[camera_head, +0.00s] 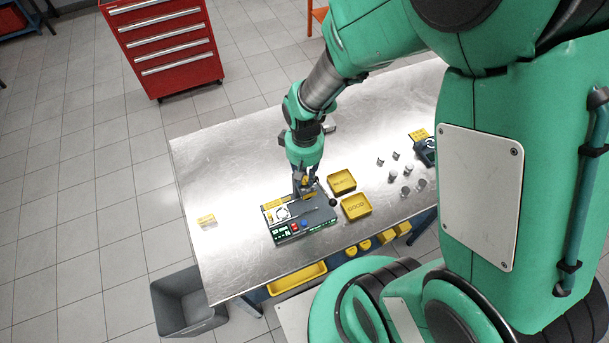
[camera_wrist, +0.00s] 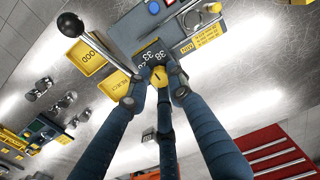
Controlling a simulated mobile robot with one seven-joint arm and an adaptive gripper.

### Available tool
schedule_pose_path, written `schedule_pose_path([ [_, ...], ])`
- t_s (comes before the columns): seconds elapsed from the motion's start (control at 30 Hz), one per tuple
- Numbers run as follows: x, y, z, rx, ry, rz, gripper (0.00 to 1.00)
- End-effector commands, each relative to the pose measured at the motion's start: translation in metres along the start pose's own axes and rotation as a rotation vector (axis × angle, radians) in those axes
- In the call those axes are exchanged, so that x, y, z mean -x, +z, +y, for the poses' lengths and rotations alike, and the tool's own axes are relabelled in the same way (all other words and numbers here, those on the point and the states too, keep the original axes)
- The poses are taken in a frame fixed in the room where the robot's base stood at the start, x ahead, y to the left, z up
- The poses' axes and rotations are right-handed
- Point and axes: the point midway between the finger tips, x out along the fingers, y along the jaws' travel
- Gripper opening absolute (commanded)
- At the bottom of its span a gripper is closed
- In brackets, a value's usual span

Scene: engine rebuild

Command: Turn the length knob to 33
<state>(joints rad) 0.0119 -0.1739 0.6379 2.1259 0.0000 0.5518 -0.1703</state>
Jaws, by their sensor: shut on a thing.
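The grey machine (camera_head: 318,213) stands on the metal table in the head view. Its yellow length knob (camera_wrist: 158,75) shows in the wrist view, with a dial (camera_wrist: 148,57) beside it bearing printed numbers such as 38, 33 and 28. My gripper (camera_wrist: 157,86) has its dark blue fingers closed around the knob, and the fingertips cover part of the knob and dial. The pointer's exact reading cannot be made out. In the head view my gripper (camera_head: 303,189) points down at the back of the machine and hides the knob.
A lever with a black ball (camera_wrist: 70,25) sticks out beside my fingers. Two yellow trays, one marked GOOD (camera_head: 356,207), lie right of the machine. Several small metal parts (camera_head: 393,175) stand farther right.

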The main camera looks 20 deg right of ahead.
Motion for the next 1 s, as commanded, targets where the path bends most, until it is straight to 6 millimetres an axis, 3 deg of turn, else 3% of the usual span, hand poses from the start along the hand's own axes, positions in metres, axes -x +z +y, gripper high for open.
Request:
schedule_pose_path([
  [0.07,0.001,-0.001,0.000,0.000,0.000,0.001,0.00],
  [0.1,0.001,-0.001,0.000,0.000,0.000,0.001,0.23],
  [0.2,0.001,0.000,0.000,-0.001,0.000,0.001,0.40],
  [0.67,0.006,-0.001,0.000,-0.001,0.000,0.002,0.40],
  [1.0,0.045,-0.001,0.000,-0.001,0.001,0.003,0.40],
])
